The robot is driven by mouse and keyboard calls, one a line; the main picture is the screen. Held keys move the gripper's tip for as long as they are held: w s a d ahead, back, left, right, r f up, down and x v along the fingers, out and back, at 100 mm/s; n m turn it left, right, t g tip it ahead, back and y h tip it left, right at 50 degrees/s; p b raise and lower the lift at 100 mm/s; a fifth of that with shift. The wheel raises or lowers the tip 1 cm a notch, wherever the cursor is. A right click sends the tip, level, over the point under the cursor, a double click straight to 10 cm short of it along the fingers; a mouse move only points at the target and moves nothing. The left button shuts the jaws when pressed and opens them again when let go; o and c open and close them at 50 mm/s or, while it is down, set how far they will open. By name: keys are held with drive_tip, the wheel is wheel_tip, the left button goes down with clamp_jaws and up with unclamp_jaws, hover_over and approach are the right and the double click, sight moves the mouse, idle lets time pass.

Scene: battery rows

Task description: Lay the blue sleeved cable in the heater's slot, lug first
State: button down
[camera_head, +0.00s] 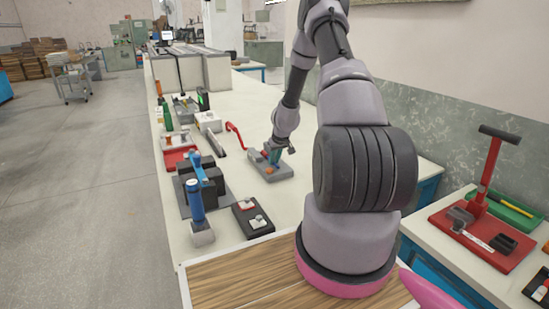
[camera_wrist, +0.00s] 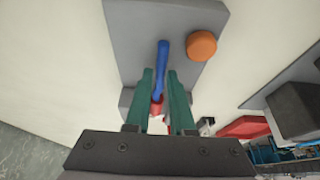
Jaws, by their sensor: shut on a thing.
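The blue sleeved cable (camera_wrist: 162,66) shows in the wrist view as a blue length with a red part (camera_wrist: 156,106) nearer my gripper. My gripper (camera_wrist: 160,82), with two teal fingers, is shut on it. The blue length extends past the fingertips over the grey heater (camera_wrist: 135,45), which has an orange knob (camera_wrist: 201,46) to the right of the cable. In the head view my gripper (camera_head: 273,157) is low over the heater (camera_head: 280,173). I cannot make out the lug or the slot, or tell whether the cable touches the heater.
A curved red piece (camera_head: 237,134) stands left of the heater; I cannot tell what it joins. A black block with switches (camera_head: 251,216), a blue-handled tool (camera_head: 195,200) and a grey bar (camera_head: 215,143) are nearby. The bench right of the heater (camera_head: 305,150) is partly clear.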

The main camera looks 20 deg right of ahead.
drive_tip(key=c, duration=0.7)
unclamp_jaws()
drive_tip(key=s+a+r+t+y, duration=0.1)
drive_tip(key=s+a+r, duration=0.35)
drive_tip(key=r, duration=0.75)
drive_tip(key=s+a+r+m, duration=0.1)
drive_tip(key=s+a+r, duration=0.35)
drive_tip(key=r, duration=0.75)
drive_tip(key=s+a+r+t+y, duration=0.1)
drive_tip(key=s+a+r, duration=0.35)
drive_tip(key=r, duration=0.85)
drive_tip(key=s+a+r+m, duration=0.1)
drive_tip(key=s+r, duration=0.2)
drive_tip(key=s, duration=0.4)
drive_tip(key=s+a+r+m, duration=0.1)
drive_tip(key=s+a+r, duration=0.1)
drive_tip(key=s, duration=0.6)
drive_tip(key=s+a+r+m, duration=0.1)
drive_tip(key=s+r, duration=0.3)
drive_tip(key=s, duration=0.4)
drive_tip(key=shift+s+a+m+t, duration=0.2)
drive_tip(key=shift+a+m+t, duration=0.1)
drive_tip(key=shift+a, duration=0.1)
